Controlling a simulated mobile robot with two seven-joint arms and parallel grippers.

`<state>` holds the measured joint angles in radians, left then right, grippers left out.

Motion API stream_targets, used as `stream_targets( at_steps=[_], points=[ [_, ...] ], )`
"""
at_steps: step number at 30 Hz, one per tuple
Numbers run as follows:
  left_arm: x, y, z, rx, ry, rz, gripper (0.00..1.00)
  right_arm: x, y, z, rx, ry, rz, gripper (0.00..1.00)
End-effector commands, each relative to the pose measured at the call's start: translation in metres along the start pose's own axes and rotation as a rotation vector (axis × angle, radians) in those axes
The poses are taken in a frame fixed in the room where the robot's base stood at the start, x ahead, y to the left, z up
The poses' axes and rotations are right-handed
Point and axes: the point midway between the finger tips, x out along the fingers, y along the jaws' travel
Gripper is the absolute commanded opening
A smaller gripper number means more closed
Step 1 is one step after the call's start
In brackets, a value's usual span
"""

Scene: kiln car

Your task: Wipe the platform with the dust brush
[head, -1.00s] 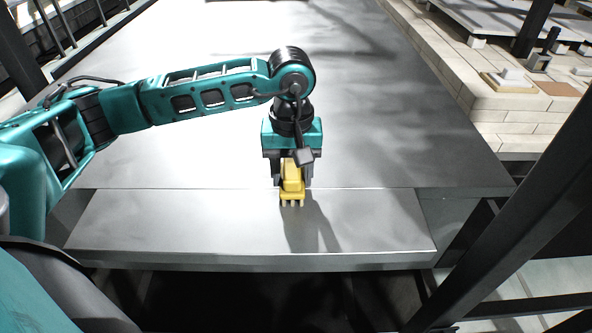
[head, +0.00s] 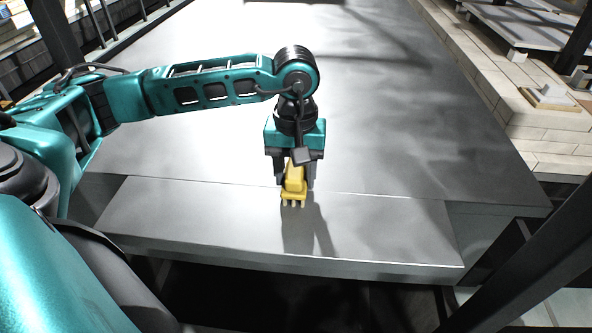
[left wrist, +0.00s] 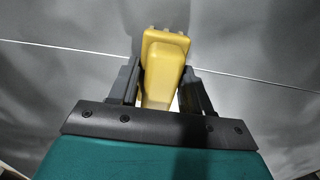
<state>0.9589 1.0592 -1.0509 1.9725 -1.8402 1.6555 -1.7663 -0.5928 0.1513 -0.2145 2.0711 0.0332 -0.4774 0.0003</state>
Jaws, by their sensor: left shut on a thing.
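The dust brush (head: 293,186) is yellow, with pale bristle tufts at its lower end. My left gripper (head: 296,178) points down and is shut on the brush's handle. The brush also shows between the dark fingers in the left wrist view (left wrist: 163,65). The platform (head: 390,220) is a flat grey slab with a lighter front section, set off by a seam. The brush's bristle end is over this front section, close to the seam. I cannot tell whether the bristles touch the surface. My right gripper is not in view.
A pale brick stack (head: 560,135) stands beyond the platform's right side, with a small block on top. A dark slanted beam (head: 520,265) crosses the lower right. Dark railings (head: 110,20) run along the upper left. The platform's far surface is clear.

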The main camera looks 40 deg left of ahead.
Motion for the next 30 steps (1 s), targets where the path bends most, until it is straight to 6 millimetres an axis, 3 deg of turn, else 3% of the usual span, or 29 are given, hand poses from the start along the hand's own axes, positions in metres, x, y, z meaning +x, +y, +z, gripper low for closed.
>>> stream_targets(
  at_steps=[8, 22, 30],
  points=[
    [0.003, -0.002, 0.000, -0.001, 0.001, 0.000, 0.15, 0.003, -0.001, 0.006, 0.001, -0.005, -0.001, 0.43],
    [0.005, -0.043, -0.001, -0.002, 0.002, -0.001, 0.15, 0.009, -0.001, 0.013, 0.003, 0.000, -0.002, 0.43],
    [0.005, -0.051, 0.000, 0.000, 0.000, 0.001, 0.15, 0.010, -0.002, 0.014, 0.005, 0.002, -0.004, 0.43]
  ],
)
